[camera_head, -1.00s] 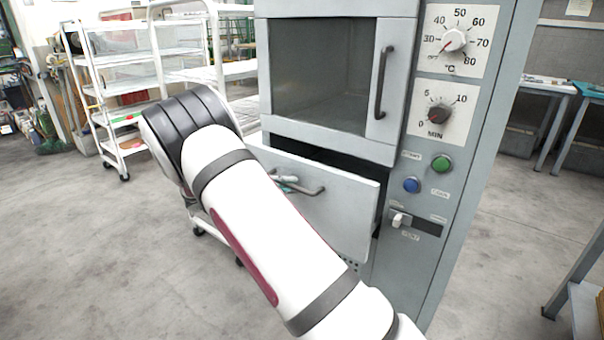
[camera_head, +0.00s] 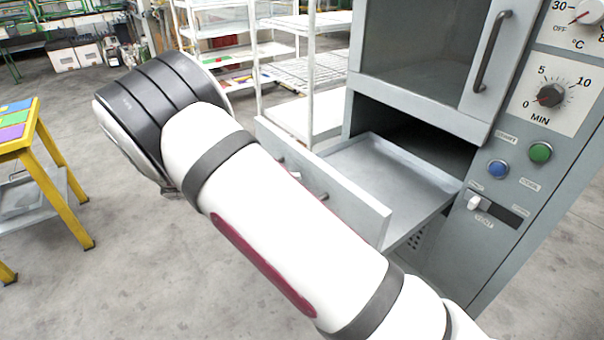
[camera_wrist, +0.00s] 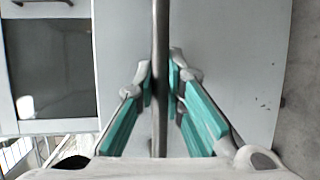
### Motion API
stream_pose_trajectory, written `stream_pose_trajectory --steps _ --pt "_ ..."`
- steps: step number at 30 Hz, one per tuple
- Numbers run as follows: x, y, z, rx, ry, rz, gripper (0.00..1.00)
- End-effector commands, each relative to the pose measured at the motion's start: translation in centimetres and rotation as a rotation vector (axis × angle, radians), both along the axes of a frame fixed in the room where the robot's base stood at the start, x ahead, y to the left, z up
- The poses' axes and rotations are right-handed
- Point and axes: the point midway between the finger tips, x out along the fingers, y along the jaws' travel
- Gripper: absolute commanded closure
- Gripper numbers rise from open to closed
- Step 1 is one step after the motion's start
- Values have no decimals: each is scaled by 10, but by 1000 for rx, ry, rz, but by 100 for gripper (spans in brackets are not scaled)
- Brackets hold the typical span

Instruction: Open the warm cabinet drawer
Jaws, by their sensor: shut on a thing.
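The grey cabinet (camera_head: 435,105) stands at the right in the head view. Its drawer (camera_head: 395,180) is pulled well out, with the empty metal inside showing below the upper window. The drawer front (camera_head: 362,208) is partly hidden by my arm. In the wrist view, the drawer handle (camera_wrist: 160,40) is a dark bar running between the teal-padded fingers of my gripper (camera_wrist: 161,78), which is shut on it. The drawer front (camera_wrist: 225,50) fills the middle and right of that view. In the head view my arm hides most of the gripper.
The upper door with a window (camera_head: 425,45) and a dark handle (camera_head: 492,50) is shut above the drawer. Dials, buttons and a switch are on the panel (camera_head: 525,130). White wire racks (camera_head: 300,60) stand behind the drawer. A yellow table (camera_head: 40,150) is at the left, with open floor between.

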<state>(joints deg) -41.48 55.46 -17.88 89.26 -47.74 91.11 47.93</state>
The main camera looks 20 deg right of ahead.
Motion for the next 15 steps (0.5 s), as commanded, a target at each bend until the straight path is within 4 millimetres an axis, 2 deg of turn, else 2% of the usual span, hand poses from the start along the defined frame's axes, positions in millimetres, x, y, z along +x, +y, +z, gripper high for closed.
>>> stream_pose_trajectory --steps 12,13,15 --pt "-1 4 0 1 1 2 100" --pt "-1 4 0 1 1 2 87" --pt "-1 4 0 1 0 2 72"
